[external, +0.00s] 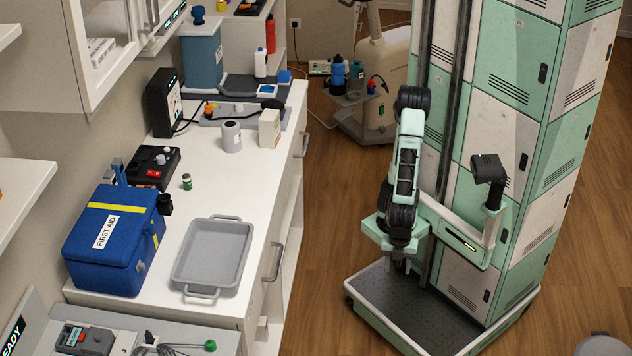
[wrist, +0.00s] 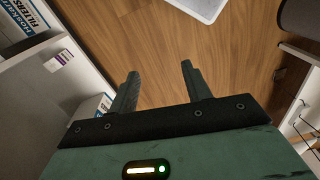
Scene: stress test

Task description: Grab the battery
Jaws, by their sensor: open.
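A small green cylinder with a pale band (external: 187,182) stands upright on the white counter, between the black device and the grey tray. It may be the battery, but it is too small to be sure. No battery shows in the wrist view. My gripper (wrist: 160,68) is open in the wrist view, with nothing between its fingers and wooden floor beyond them. In the external view my arm (external: 405,170) is folded at the right, away from the counter across a strip of floor. The gripper's fingers are hard to make out there.
Shelves with boxes flank my gripper at left in the wrist view.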

